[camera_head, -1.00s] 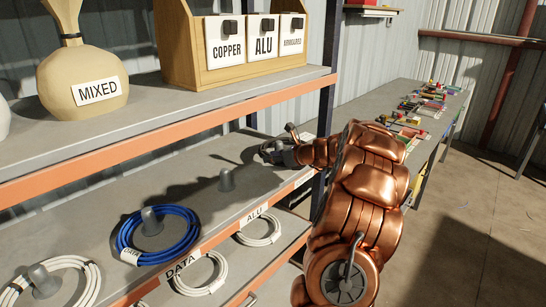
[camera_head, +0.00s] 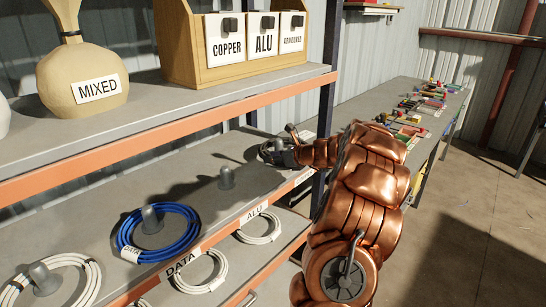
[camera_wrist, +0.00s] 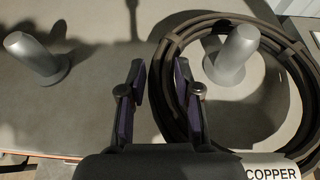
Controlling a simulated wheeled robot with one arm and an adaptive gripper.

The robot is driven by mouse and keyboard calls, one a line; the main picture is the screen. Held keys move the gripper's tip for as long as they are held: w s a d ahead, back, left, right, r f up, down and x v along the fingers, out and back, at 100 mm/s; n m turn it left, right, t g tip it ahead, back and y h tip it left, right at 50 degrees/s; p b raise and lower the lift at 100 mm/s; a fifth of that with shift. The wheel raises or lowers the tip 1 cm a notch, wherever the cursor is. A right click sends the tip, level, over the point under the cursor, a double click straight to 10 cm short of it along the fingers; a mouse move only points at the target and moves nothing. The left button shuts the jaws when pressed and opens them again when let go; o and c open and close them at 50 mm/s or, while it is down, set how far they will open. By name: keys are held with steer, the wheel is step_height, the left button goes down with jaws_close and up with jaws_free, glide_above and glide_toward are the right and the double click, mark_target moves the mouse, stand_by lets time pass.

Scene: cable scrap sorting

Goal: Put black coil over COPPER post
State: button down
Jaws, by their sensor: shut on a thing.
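The black coil (camera_wrist: 164,105) shows on the right of the wrist view as a ring of several dark turns. It encircles a grey post (camera_wrist: 232,58), which stands up through its opening; a white COPPER label (camera_wrist: 272,168) is at the near side. My gripper (camera_wrist: 160,72) is shut on the coil's left side, one finger on each side of it. I cannot tell if the coil rests flat on the shelf. In the head view, my gripper (camera_head: 292,153) is at the shelf's far end, small and partly hiding the coil.
An empty grey post (camera_wrist: 38,60) stands to the left in the wrist view. In the head view, a blue coil (camera_head: 128,236) and a white coil (camera_head: 88,268) lie around nearer posts. The upper shelf's orange edge (camera_head: 150,141) runs above the lower shelf.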

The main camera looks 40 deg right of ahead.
steer(key=shift+f, duration=0.1)
stand_by(0.3)
steer(key=c, duration=0.7)
jaws_free()
step_height(320, 180, up, 7)
steer(key=p, duration=0.7)
stand_by(0.4)
